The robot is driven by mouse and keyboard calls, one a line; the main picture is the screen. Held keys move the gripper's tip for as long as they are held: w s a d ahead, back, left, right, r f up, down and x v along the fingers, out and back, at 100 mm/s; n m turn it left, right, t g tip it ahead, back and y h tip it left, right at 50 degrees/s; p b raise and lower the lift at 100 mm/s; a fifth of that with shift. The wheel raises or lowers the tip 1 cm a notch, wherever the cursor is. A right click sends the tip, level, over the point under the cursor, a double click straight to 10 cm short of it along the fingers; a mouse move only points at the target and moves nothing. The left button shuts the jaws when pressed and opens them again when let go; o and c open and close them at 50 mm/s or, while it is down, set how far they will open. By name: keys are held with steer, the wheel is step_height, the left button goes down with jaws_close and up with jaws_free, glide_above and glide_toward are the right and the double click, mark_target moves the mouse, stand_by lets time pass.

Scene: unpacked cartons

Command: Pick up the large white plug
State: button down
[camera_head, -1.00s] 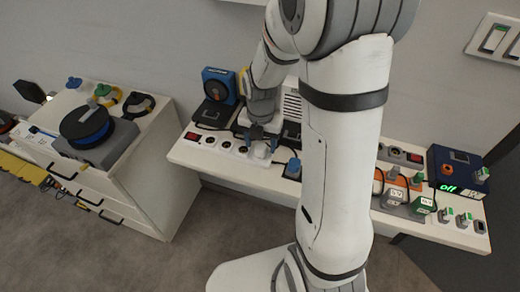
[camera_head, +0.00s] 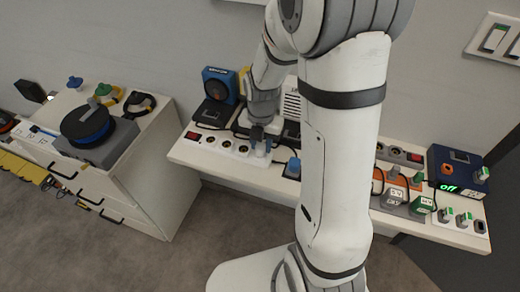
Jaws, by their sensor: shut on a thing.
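The large white plug (camera_head: 259,153) stands at the right part of the white power strip (camera_head: 208,143), on the white table. My gripper (camera_head: 260,142) is over it from above, with its fingers shut around the plug's sides. The fingers hide part of the plug. I cannot tell whether its prongs are in a socket.
A blue plug (camera_head: 293,166) stands just right of the white plug. A blue device (camera_head: 219,86) stands behind the strip. At the right are orange and grey adapters with green plugs and a blue box (camera_head: 457,170). My arm hides the table's middle. A cabinet (camera_head: 140,160) stands at the left.

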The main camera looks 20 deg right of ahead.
mark_target(261, 146)
steer(key=shift+r, duration=0.1)
step_height(261, 146, up, 10)
stand_by(0.5)
steer(key=shift+w, duration=0.1)
